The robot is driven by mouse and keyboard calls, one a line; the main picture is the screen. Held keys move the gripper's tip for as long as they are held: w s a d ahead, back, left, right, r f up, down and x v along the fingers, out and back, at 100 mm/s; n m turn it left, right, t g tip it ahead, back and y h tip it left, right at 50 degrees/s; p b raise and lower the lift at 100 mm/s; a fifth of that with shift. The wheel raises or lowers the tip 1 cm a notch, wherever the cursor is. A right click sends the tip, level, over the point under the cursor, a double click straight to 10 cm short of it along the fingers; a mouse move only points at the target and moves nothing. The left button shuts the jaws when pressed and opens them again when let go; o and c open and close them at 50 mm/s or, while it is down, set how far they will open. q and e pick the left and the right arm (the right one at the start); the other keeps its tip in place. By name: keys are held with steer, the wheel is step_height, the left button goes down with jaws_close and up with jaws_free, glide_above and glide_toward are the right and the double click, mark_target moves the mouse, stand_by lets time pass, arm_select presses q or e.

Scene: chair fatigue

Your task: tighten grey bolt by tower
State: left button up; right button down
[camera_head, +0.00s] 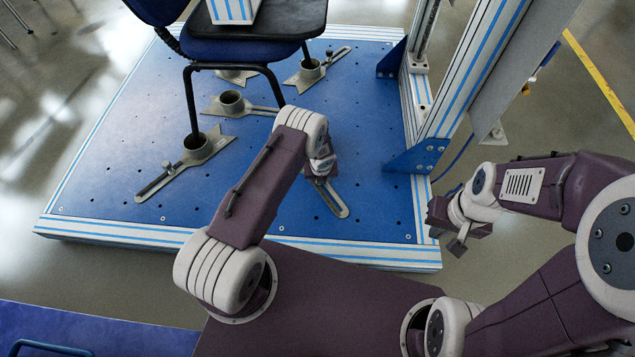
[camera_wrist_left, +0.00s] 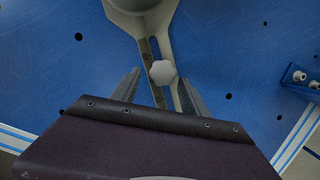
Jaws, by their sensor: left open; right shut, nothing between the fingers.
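The grey bolt (camera_wrist_left: 162,73) is a pale lobed knob on the slotted grey bracket (camera_wrist_left: 145,22) in the left wrist view. In the head view this bracket's slotted end (camera_head: 334,200) shows nearest the tower (camera_head: 424,110); my left arm hides its bolt. My left gripper (camera_wrist_left: 161,78) is open. Its two fingers lie on either side of the slot, with the bolt between and slightly beyond their tips; I cannot tell the height gap. My right gripper (camera_head: 458,244) is shut and empty, off the platform's right edge.
A blue perforated platform (camera_head: 100,195) carries several other slotted brackets, such as one at front left (camera_head: 188,160). A dark blue chair (camera_head: 235,48) stands on it at the back. The tower's blue gusset (camera_head: 420,155) sits at the right edge.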

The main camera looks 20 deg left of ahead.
arm_select(q)
steer(key=shift+d+n, duration=0.1)
steer(key=shift+n, duration=0.3)
steer(key=shift+w+d+f+n+y+b, duration=0.1)
steer(key=shift+n+y+b, duration=0.1)
steer(key=shift+n+b, duration=0.3)
steer(key=shift+w+d+f+n+y+b, duration=0.1)
steer(key=shift+n+y+b, duration=0.15)
steer(key=shift+n, duration=0.45)
steer(key=shift+w+n, duration=0.1)
steer(key=shift+n, duration=0.4)
steer(key=shift+r+n+g, duration=0.25)
steer(key=shift+n+g, duration=0.05)
steer(key=shift+w+d+f+n+b, duration=0.1)
steer(key=shift+f+n+b, duration=0.2)
steer(key=shift+n+b, duration=0.65)
steer(key=shift+w+r+n+g+y+b, duration=0.15)
steer(key=shift+n+g+y+b, duration=0.15)
steer(key=shift+n+b, duration=0.45)
steer(key=shift+r+n, duration=0.15)
steer(key=shift+n, duration=0.15)
